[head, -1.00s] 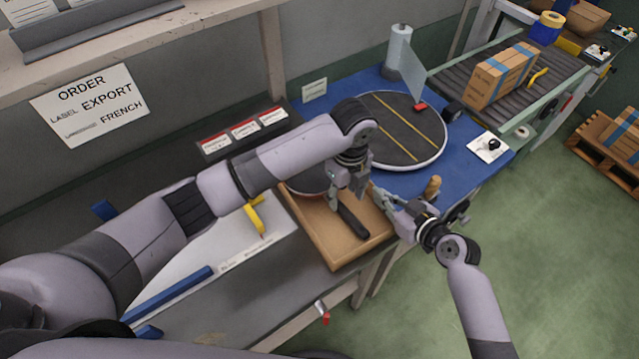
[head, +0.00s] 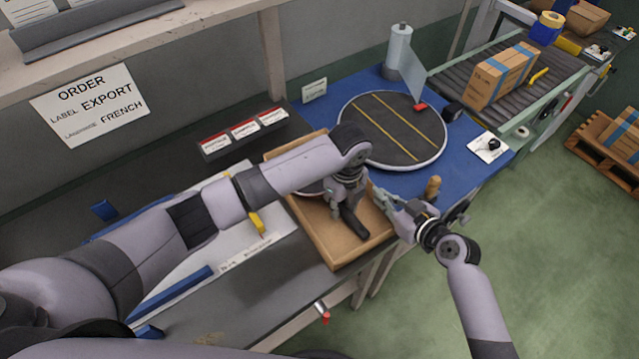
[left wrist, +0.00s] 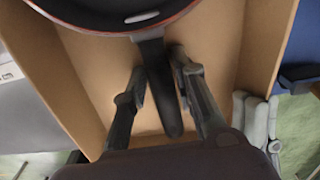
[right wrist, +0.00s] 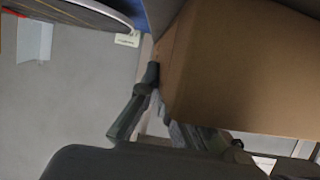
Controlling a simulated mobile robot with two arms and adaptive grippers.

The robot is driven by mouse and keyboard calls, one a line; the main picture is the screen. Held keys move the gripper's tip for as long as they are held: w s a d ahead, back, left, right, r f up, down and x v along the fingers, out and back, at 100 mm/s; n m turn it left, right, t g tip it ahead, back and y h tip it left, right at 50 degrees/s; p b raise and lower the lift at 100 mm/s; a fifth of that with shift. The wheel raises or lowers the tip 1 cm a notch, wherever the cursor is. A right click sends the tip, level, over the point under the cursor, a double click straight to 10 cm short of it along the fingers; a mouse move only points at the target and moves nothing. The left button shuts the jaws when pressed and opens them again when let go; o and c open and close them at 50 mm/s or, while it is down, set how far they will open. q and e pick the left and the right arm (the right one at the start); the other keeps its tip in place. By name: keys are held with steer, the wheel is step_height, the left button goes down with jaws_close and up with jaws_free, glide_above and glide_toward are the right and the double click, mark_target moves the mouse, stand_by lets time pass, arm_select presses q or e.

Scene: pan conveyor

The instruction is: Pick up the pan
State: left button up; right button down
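The dark pan (left wrist: 115,12) with a reddish rim lies in an open cardboard box (head: 330,248); its black handle (head: 358,226) points toward the box's near right side. The handle also shows in the left wrist view (left wrist: 160,85). My left gripper (left wrist: 157,80) is open, with one finger on each side of the handle and a visible gap, at least on the left. My left arm hides most of the pan in the head view. My right gripper (head: 380,197) is beside the box's right wall, outside it. The box partly hides its fingers in the right wrist view (right wrist: 158,90).
A round dark turntable (head: 395,125) with yellow stripes lies on the blue mat behind the box. A wooden-coloured knob (head: 433,187) stands by my right gripper. The conveyor (head: 470,75) carries a taped carton (head: 500,78). Label cards (head: 243,130) stand at the back.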

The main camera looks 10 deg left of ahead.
arm_select(q)
jaws_close()
steer(key=shift+r, duration=0.1)
stand_by(0.4)
step_height(320, 180, up, 10)
stand_by(0.5)
arm_select(e)
steer(key=c, duration=2.3)
jaws_free()
steer(key=o, duration=0.6)
